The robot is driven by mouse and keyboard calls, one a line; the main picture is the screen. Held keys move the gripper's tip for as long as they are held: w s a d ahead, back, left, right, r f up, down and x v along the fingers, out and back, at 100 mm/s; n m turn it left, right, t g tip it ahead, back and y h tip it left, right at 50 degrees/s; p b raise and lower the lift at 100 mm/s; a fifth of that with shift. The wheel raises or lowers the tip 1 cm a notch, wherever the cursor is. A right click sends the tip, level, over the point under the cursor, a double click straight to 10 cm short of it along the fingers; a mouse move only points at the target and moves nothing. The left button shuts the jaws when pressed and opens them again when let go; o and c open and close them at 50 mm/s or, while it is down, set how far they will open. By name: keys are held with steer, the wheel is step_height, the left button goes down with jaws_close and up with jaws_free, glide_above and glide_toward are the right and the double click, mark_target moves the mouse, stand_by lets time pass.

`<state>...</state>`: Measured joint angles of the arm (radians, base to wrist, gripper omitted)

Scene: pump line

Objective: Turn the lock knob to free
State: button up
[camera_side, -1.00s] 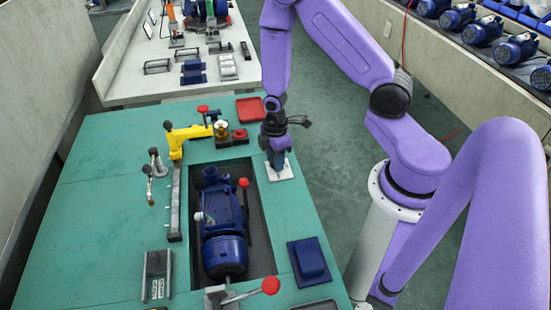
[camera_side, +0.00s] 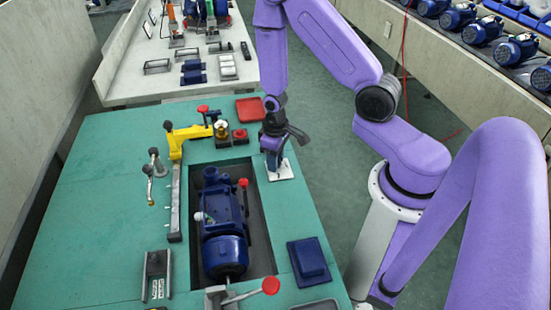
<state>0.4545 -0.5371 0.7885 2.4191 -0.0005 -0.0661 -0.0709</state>
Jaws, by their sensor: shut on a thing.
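My gripper (camera_side: 274,163) points down over a small pale plate (camera_side: 287,172) at the right edge of the green bench, beside the recess. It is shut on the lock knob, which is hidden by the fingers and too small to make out. I cannot see which way the knob points. The blue pump (camera_side: 222,222) lies in the dark recess to the left of my gripper.
A red-knobbed lever (camera_side: 270,286) stands at the front of the recess, and another red-topped lever (camera_side: 244,184) beside the pump. A yellow clamp arm (camera_side: 176,140), a red tray (camera_side: 250,109) and a blue block (camera_side: 309,260) are nearby. The bench's left side is mostly clear.

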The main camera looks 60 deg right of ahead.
steer(key=shift+m, duration=0.9)
steer(key=o, duration=1)
steer(key=shift+r, duration=0.1)
step_height(320, 180, up, 17)
steer(key=shift+r, duration=0.15)
steer(key=shift+a, duration=0.1)
stand_by(0.4)
